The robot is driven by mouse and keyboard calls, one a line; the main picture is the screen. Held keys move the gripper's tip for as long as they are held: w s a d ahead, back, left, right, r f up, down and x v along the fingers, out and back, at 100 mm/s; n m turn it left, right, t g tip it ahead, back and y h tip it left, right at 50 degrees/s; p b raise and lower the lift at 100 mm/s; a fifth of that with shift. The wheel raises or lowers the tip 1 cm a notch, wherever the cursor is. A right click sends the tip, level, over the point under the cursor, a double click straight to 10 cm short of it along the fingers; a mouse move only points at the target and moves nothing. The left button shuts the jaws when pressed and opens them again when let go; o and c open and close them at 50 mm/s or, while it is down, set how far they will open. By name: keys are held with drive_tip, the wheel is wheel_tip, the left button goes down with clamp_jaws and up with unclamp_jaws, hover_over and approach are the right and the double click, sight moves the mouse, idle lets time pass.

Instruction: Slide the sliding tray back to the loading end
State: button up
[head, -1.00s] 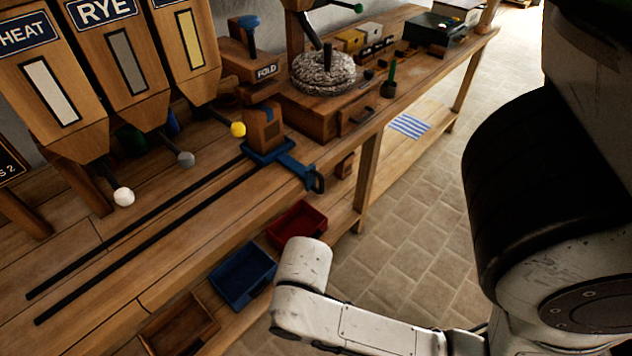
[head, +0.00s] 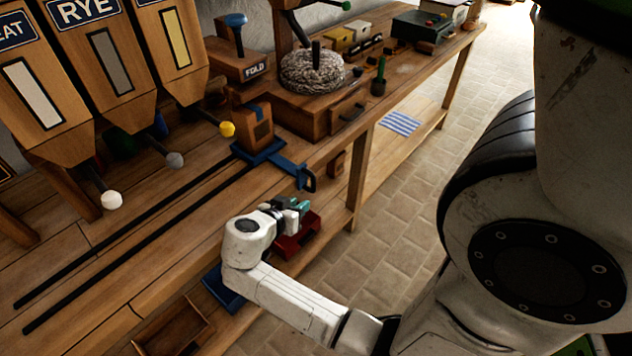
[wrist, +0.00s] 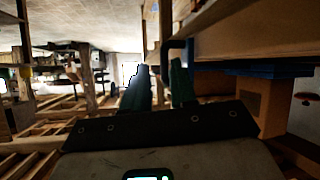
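The sliding tray (head: 284,165) is a blue plate with a bar and loop handle (head: 308,180), at the right end of two dark rails (head: 150,230) in the bench top. A brown box (head: 256,130) with a blue stripe stands on it. My gripper (head: 297,206) is below and in front of the handle, apart from it, its teal fingers pointing right. In the wrist view my gripper (wrist: 160,88) is open and empty, with a gap between the fingers. The tray's blue edge (wrist: 265,70) and handle (wrist: 178,47) show there beyond and right of the fingers.
A red bin (head: 297,245), a blue bin (head: 222,290) and a wooden bin (head: 178,325) sit below the bench's front edge. Hoppers with white, grey and yellow knobs (head: 227,129) overhang the back. The rails left of the tray look clear.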

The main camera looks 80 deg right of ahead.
sight(312, 185)
drive_tip(key=shift+m+g+h, duration=0.4)
drive_tip(key=shift+m+h, duration=0.1)
drive_tip(key=shift+m, duration=0.3)
drive_tip(key=x, duration=0.4)
drive_tip(key=r+p+x, duration=0.1)
drive_tip(key=x, duration=0.3)
drive_tip(key=d+r+p+x, duration=0.1)
drive_tip(key=x, duration=0.2)
drive_tip(key=shift+w+d+f, duration=0.15)
drive_tip(key=shift+w+d, duration=0.05)
drive_tip(key=shift+d, duration=0.25)
clamp_jaws()
